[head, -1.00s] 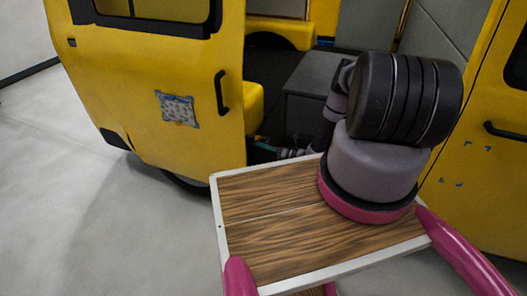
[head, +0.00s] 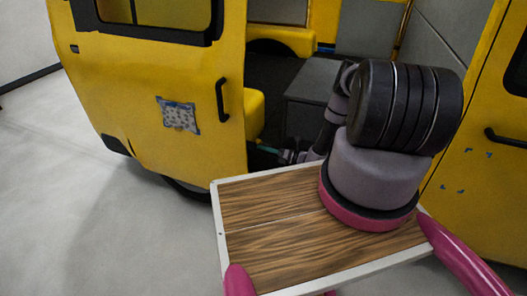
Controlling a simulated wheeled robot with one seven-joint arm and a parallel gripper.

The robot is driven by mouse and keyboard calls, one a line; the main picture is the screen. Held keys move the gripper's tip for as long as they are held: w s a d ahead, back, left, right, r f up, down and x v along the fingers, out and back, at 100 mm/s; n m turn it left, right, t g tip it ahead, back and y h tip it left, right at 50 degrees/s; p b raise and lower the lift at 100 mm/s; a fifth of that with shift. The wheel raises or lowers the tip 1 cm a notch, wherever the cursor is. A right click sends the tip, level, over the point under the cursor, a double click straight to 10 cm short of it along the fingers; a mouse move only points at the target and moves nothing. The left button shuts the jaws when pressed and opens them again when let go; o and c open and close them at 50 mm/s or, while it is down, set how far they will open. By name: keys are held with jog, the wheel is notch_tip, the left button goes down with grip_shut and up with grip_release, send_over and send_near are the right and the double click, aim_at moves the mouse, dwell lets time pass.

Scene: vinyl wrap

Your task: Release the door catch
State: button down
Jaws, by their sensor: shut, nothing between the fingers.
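The yellow door (head: 150,70) of the vehicle stands open on the left, with a black pull handle (head: 222,100) near its right edge. A grey speckled vinyl patch (head: 179,115) is on its outer face. My arm reaches past my wooden deck toward the door's inner edge. My gripper (head: 266,150) shows small and partly hidden just right of that edge, low in the opening, with a teal part visible. It looks shut and empty. I cannot make out the door catch, or whether the gripper touches the door.
A dark grey box (head: 310,100) and a yellow seat or panel (head: 254,112) are inside the opening. Another yellow panel (head: 480,190) with a black handle (head: 507,137) and blue corner marks stands close on the right. Clear grey floor (head: 60,200) lies to the left.

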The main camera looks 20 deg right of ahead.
jog(key=shift+w+d+r+m, duration=0.55)
jog(key=shift+w+r+m, duration=0.2)
jog(key=shift+r, duration=0.15)
jog(key=shift+w+d+r+m, duration=0.55)
jog(key=shift+w+r+m, duration=0.2)
jog(key=shift+r, duration=0.1)
jog(key=s, duration=0.1)
jog(key=s+f, duration=0.1)
jog(key=s, duration=0.2)
jog(key=shift+s+a+f, duration=0.15)
jog(key=shift+a+f, duration=0.1)
jog(key=v, duration=0.8)
jog(key=shift+s+d, duration=0.15)
jog(key=shift+d, duration=0.1)
jog(key=shift+r, duration=0.1)
